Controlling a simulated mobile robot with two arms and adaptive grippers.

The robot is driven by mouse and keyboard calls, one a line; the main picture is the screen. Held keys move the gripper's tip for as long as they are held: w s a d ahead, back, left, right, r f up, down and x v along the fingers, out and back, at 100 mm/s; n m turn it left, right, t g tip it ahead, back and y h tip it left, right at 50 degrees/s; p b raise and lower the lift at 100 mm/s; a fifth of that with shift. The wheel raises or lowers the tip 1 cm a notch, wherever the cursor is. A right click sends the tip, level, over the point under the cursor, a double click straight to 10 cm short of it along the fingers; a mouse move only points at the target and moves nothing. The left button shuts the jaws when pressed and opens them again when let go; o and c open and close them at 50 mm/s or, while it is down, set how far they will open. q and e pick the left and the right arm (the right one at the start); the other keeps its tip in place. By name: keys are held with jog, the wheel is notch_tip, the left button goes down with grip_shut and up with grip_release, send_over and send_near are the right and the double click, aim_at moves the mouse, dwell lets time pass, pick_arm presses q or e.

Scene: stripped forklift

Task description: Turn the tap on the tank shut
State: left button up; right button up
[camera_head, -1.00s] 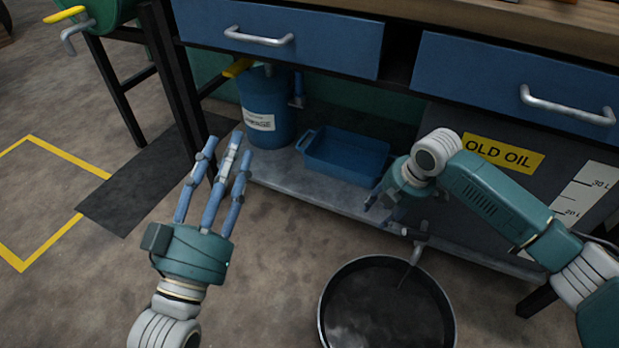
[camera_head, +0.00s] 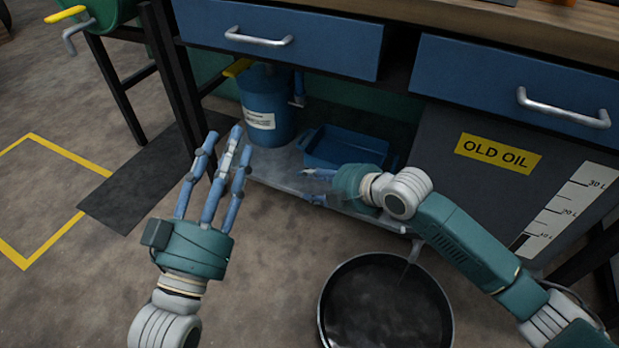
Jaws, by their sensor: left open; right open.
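The grey tank (camera_head: 440,150) with a yellow OLD OIL label stands under the bench at the right. Its metal tap (camera_head: 416,247) sits low at the front, partly hidden behind my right wrist. A thin stream (camera_head: 406,268) runs from it into a round black pan (camera_head: 385,310) on the floor. My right gripper (camera_head: 312,185) is open and empty, fingers blurred, left of the tap and in front of the blue tray, not touching the tap. My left gripper (camera_head: 222,160) is open and empty over the floor at the left, well away from the tap.
A blue canister (camera_head: 268,100) with a yellow handle and a blue tray (camera_head: 345,148) stand on the low shelf. Blue drawers (camera_head: 280,40) overhang them. A green drum with a yellow-handled tap (camera_head: 66,14) is at the upper left.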

jog(key=shift+a+r, duration=0.6)
jog(key=shift+r, duration=0.1)
